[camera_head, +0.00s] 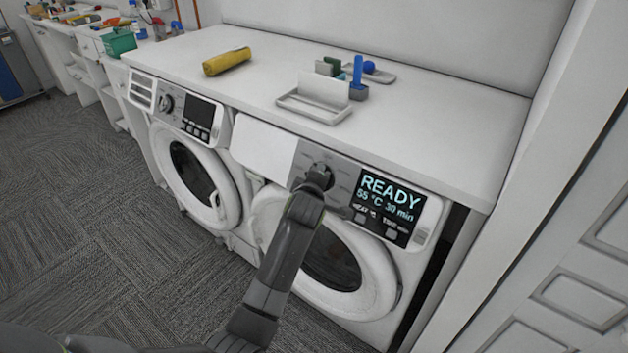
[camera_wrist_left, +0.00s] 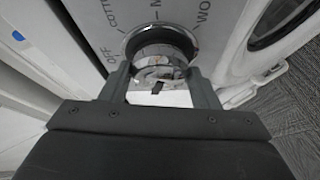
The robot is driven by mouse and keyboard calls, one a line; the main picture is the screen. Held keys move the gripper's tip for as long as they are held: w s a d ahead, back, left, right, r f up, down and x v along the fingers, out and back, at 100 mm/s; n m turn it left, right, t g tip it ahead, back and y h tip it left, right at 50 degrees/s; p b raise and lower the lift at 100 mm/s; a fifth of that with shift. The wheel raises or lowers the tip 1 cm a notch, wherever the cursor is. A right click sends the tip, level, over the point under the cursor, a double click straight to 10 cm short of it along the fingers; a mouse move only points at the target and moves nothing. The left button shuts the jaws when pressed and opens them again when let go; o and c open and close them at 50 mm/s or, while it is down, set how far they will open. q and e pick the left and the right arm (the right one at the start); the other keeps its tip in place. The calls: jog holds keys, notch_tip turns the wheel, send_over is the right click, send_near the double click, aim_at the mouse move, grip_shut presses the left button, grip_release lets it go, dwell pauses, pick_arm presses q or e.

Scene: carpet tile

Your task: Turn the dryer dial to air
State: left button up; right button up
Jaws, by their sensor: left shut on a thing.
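The dryer (camera_head: 345,225) is the right of two white front-loading machines. Its display (camera_head: 392,203) reads READY, 55 °C, 30 min. My left gripper (camera_head: 314,183) is at the dial (camera_head: 320,169) on its panel and partly covers it. In the left wrist view the two fingers of my left gripper (camera_wrist_left: 160,80) are on either side of the silver round dial (camera_wrist_left: 160,45), shut on it. Around the dial I read OFF, COTT, a letter M and WO, partly cut off. No AIR label is readable. My right gripper is not in view.
A second machine (camera_head: 197,165) stands to the left. The white counter (camera_head: 235,90) above holds a yellow rolled item (camera_head: 227,61), a white tray (camera_head: 313,108) and small blue and green items. A white panelled door (camera_head: 580,270) is at the right. Grey carpet is clear at left.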

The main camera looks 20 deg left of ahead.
pick_arm(q)
jog(key=n+p, duration=0.1)
jog(key=n+g, duration=0.1)
jog(key=shift+w+r+n+p, duration=0.1)
jog(key=shift+r+n+p, duration=0.2)
jog(key=shift+n+p, duration=0.1)
jog(key=n+g+p, duration=0.2)
jog(key=n, duration=0.1)
jog(key=shift+r+p, duration=0.15)
jog(key=shift+p, duration=0.25)
jog(key=n+g+h+p, duration=0.1)
jog(key=n+p, duration=0.1)
jog(key=shift+w+a+n+p, duration=0.1)
jog(key=shift+n+p, duration=0.2)
jog(key=shift+p, duration=0.1)
jog(key=shift+n+g+h+p, duration=0.5)
jog(key=shift+n+h+p, duration=0.1)
jog(key=shift+n+p, duration=0.4)
jog(key=o, duration=1)
